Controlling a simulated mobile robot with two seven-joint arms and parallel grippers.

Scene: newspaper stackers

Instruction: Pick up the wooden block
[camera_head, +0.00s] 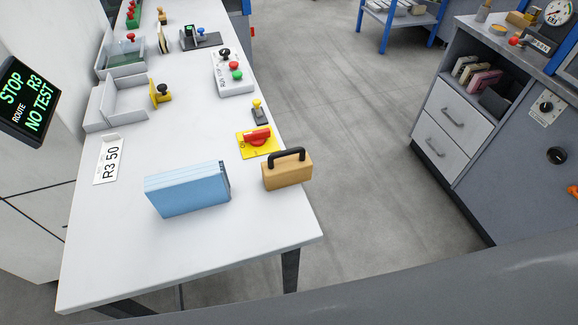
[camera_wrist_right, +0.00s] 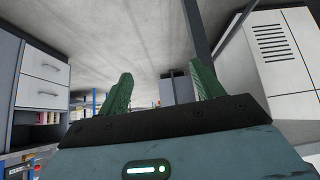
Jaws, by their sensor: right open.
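The wooden block (camera_head: 287,176) is light tan with a black handle on top. It stands on the white table (camera_head: 110,255) near its right edge in the head view, just right of a blue stack (camera_head: 187,190). Neither gripper shows in the head view. In the right wrist view my right gripper (camera_wrist_right: 160,88) has its two green fingers spread wide with nothing between them. It points across the room, and the block is not in that view. My left gripper is not in view.
A red switch on a yellow plate (camera_head: 257,141) lies just behind the block. A grey control box (camera_head: 233,72) with buttons stands farther back. A grey drawer cabinet (camera_head: 455,120) stands to the right across open floor. The table's front left is clear.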

